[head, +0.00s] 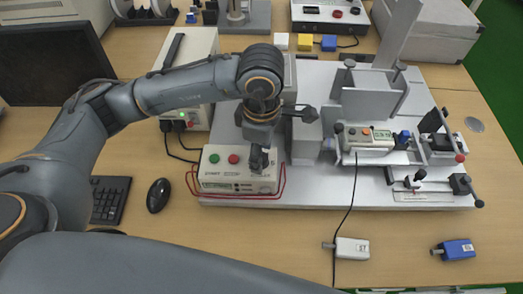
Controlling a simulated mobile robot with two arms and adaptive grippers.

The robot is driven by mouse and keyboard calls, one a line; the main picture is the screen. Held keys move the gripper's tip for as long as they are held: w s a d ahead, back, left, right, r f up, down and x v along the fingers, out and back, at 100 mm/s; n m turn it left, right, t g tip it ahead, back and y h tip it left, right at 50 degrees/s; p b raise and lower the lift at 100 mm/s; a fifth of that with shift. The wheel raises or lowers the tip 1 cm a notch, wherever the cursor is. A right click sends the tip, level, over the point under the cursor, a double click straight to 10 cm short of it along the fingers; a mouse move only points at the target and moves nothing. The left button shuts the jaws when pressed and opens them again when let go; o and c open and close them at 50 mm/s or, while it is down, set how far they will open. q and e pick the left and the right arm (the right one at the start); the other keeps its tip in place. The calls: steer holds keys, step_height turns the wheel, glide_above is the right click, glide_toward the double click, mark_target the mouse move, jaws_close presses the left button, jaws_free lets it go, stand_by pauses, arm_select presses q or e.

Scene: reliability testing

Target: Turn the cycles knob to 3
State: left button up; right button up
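A cream control box (212,176) sits at the front left of the grey test plate. Its top has a green button (214,158) and a red button (233,159). My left gripper (259,161) points down at the right part of this box's top, to the right of the red button. Its fingers look close together, but whether they are shut on anything cannot be made out. No cycles knob or its scale is readable; the gripper covers that part of the box top. My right gripper is not in view.
A red wire frame (283,182) surrounds the box's front. To the right are a metal fixture (370,100) and a small display unit (378,138). A white device (352,248) and a blue device (456,250) lie in front. A mouse (158,195) and keyboard (110,199) lie left.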

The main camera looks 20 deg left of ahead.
arm_select(q)
step_height(320, 180, up, 12)
steer(key=shift+f, duration=0.2)
stand_by(0.6)
